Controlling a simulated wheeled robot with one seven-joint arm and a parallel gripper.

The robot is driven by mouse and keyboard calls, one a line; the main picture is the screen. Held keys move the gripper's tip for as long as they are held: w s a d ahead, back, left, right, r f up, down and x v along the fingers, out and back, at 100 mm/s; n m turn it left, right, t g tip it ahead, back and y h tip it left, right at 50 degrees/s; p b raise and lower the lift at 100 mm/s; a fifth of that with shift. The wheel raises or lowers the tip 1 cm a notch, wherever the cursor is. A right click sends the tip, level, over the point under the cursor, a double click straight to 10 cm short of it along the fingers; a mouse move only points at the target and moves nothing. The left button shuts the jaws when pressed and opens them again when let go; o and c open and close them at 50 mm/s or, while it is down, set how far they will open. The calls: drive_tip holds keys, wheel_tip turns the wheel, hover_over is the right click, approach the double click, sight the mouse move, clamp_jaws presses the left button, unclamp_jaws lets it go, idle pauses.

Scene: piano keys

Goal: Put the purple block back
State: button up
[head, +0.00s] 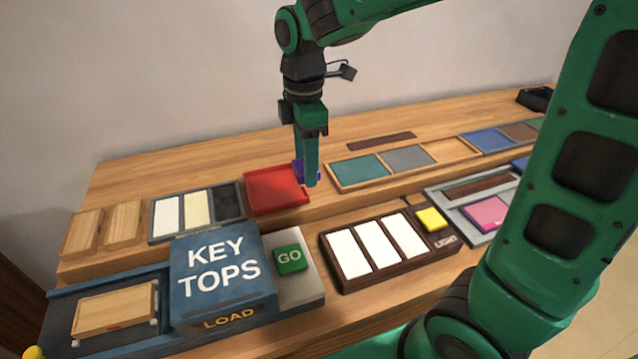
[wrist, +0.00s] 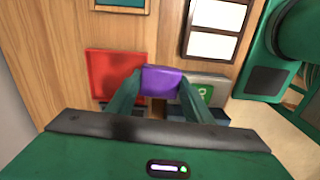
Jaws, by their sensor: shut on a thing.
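The purple block (wrist: 161,80) is held between the two fingers of my gripper (wrist: 160,84), seen in the wrist view. In the head view, my gripper (head: 307,178) points down just right of the red tray (head: 277,190). Only a part of the purple block (head: 298,169) shows there, behind a green finger. The block looks raised above the table, but its exact height is hard to tell. A wooden tray (head: 338,185) with a teal, a grey and a bare wood-coloured section is right of the gripper.
The KEY TOPS box (head: 215,264) and green GO button (head: 290,258) are at the front left. A dark frame with white keys (head: 381,246) and a yellow block (head: 430,219) lies in front. A pink block (head: 487,213) sits at the right.

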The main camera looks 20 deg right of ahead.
drive_tip(key=shift+s+n, duration=0.25)
drive_tip(key=shift+n, duration=0.05)
drive_tip(key=w+d+f, duration=0.2)
drive_tip(key=w, duration=0.1)
drive_tip(key=w+d+f, duration=0.1)
drive_tip(key=w+f, duration=0.1)
drive_tip(key=w, duration=0.1)
drive_tip(key=w+d+f, duration=0.2)
drive_tip(key=w, duration=0.1)
drive_tip(key=shift+w+d+f, duration=0.35)
drive_tip(key=shift+f, duration=2.1)
drive_tip(key=shift+f, duration=0.1)
drive_tip(key=o, duration=1.1)
